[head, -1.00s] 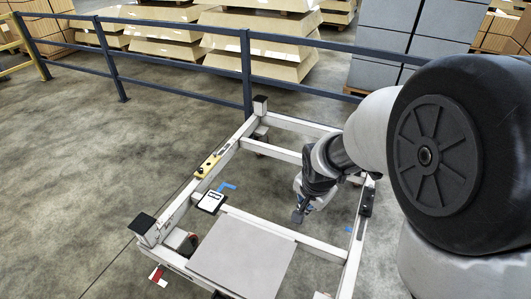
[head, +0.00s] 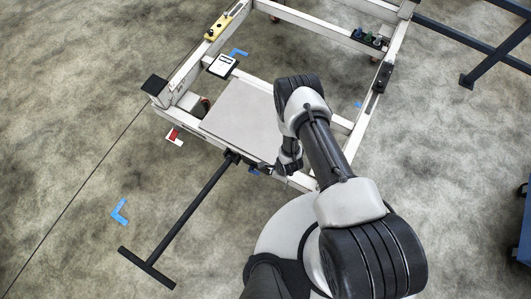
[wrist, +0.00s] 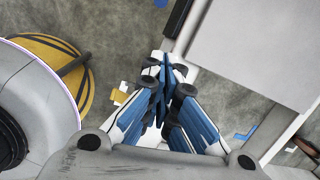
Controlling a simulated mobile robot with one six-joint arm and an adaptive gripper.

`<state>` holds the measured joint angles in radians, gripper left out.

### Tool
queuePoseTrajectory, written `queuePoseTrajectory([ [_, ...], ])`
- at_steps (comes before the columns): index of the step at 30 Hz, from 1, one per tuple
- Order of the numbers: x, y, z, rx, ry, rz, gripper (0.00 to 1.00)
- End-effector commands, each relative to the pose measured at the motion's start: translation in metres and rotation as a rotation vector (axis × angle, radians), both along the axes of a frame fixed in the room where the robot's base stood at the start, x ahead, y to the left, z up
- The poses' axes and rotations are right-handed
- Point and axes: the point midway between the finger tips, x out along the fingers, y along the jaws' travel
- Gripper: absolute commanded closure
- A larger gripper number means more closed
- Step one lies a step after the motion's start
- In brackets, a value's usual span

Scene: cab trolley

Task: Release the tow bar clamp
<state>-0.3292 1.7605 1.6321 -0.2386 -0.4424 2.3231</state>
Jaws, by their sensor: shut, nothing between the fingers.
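The tow bar (head: 192,207) is a dark bar with a crosspiece handle. In the head view it slants from the near edge of the white trolley frame (head: 172,92) down to the lower left. A dark fitting (head: 232,157) shows where the bar meets the frame; I cannot make out the clamp's position. My gripper (head: 279,171) is by the near side of the trolley, right of that fitting, small and partly covered by my arm. In the wrist view my gripper (wrist: 160,74) has its blue fingers together with nothing between them. No clamp is clear there.
A grey panel (head: 240,110) lies inside the trolley frame and also shows in the wrist view (wrist: 262,42). A red and white tag (head: 174,135) is at the near left corner. Dark railing (head: 480,50) stands at right.

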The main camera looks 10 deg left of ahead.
Motion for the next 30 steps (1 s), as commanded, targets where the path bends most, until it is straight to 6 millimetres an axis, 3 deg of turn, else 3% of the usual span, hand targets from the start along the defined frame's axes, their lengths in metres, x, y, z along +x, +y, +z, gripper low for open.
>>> queuePoseTrajectory([
  [2,-0.011,-0.001,-0.011,0.007,0.010,-0.021,1.00],
  [6,-0.015,0.000,-0.025,0.011,0.012,-0.034,1.00],
  [20,-0.003,0.014,-0.116,0.010,0.012,-0.033,1.00],
  [24,0.002,0.034,-0.100,0.011,0.010,-0.028,1.00],
  [30,0.003,0.047,-0.092,0.010,0.013,-0.032,1.00],
])
